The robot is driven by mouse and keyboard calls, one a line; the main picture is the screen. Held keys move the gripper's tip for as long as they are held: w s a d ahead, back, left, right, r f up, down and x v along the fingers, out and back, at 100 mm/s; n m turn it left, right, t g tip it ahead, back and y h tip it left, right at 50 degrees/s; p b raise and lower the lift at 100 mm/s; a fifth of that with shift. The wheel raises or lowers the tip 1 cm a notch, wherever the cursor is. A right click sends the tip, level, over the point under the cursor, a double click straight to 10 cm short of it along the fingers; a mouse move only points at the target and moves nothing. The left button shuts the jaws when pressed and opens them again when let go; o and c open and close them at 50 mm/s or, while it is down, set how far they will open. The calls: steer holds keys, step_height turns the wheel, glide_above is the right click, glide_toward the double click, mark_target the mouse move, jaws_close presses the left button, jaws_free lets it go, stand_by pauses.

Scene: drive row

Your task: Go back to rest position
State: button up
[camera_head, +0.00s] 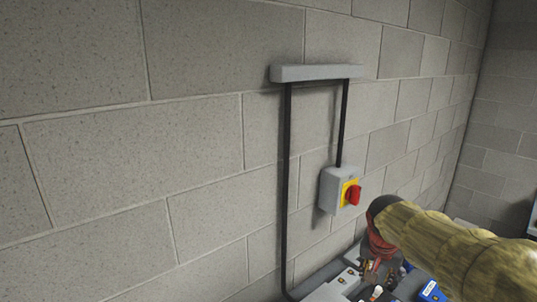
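My arm (455,248), in a yellowish-brown sleeve, reaches in from the lower right. Its far end is dark and bends down beside a red part (378,242); I cannot tell whether this part is mine. I cannot make out any gripper fingers, nor whether anything is held. A grey switch box (331,190) with a yellow plate and a red rotary knob (354,194) is on the block wall, just left of and above the arm's end. A gap shows between the knob and the arm.
A grey horizontal duct (317,73) is on the wall, with black conduits (287,190) running down from it. Below the arm, a cluttered surface holds small parts, including a blue item (430,291) and a light grey box (328,292). A second wall (505,130) closes the right side.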

steer(key=s+a+n+y, duration=0.1)
steer(key=s+a+n, duration=0.2)
steer(key=s, duration=0.9)
steer(key=s+a+r+n+t+y, duration=0.1)
steer(key=s+a+n, duration=0.2)
steer(key=s+a, duration=0.4)
steer(key=s, duration=0.5)
steer(key=shift+s+n+t, duration=0.3)
steer(key=shift+s+n, duration=0.1)
steer(key=shift+r, duration=0.1)
